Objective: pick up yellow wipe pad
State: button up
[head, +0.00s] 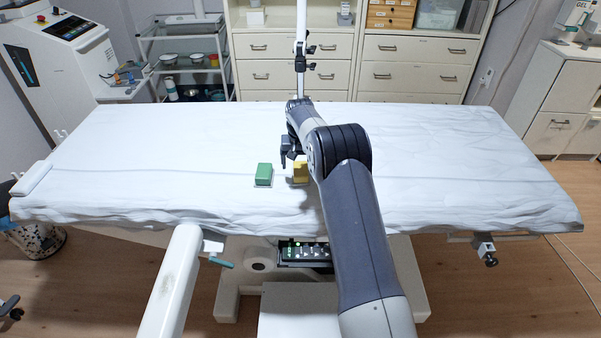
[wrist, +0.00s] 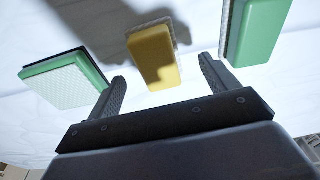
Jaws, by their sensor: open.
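The yellow wipe pad (head: 299,173) lies on the white-sheeted couch (head: 180,150), partly hidden behind my arm in the head view. In the wrist view the yellow pad (wrist: 155,57) appears beyond and between my two fingertips, apart from both. My gripper (head: 288,152) hangs over the couch close to the pad. In the wrist view my gripper (wrist: 163,82) is open with nothing between its fingers.
A green pad (head: 264,174) sits left of the yellow one. The wrist view shows two green pads, one at left (wrist: 66,82) with a white face and one at upper right (wrist: 260,30). Much of the couch top is bare. Cabinets (head: 415,70) stand behind.

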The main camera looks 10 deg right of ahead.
aim_at(301, 168)
jog(key=f, duration=0.4)
jog(key=shift+w+d+p, duration=0.2)
jog(key=shift+w+p, duration=0.15)
jog(key=shift+f+b, duration=0.3)
jog(key=shift+b, duration=0.05)
dwell(0.3)
jog(key=c, duration=1.1)
